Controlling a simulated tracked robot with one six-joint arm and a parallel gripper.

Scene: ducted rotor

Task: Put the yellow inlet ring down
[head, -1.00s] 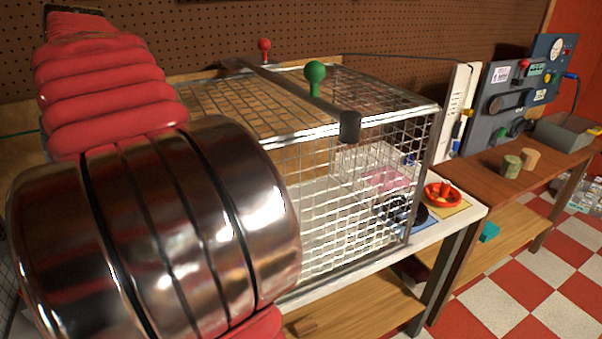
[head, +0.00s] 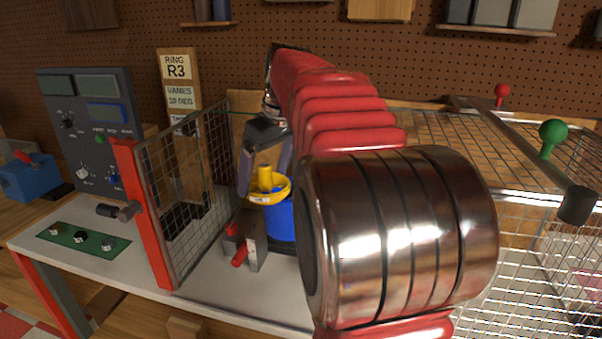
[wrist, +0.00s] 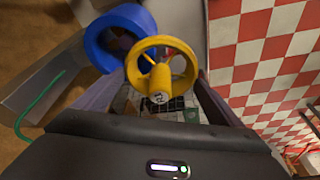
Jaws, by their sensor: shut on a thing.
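The yellow inlet ring (head: 270,190) has spokes and a hub, and is held between the fingers of my gripper (head: 266,172). In the wrist view the ring (wrist: 188,68) sits between the two dark fingers of my gripper (wrist: 160,85), which is shut on it. A blue cylindrical duct (head: 281,220) stands just below the ring in the head view. In the wrist view the blue duct (wrist: 93,45) is offset to the upper left, partly covered by the ring. I cannot tell whether they touch. My arm hides the area right of the duct.
A mesh panel with a red post (head: 146,215) stands left of the ring. A grey and red clamp-like fixture (head: 250,245) is beside the duct. A green strip with knobs (head: 78,239) lies on the left of the white bench (head: 215,300). A wire cage (head: 530,220) stands at right.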

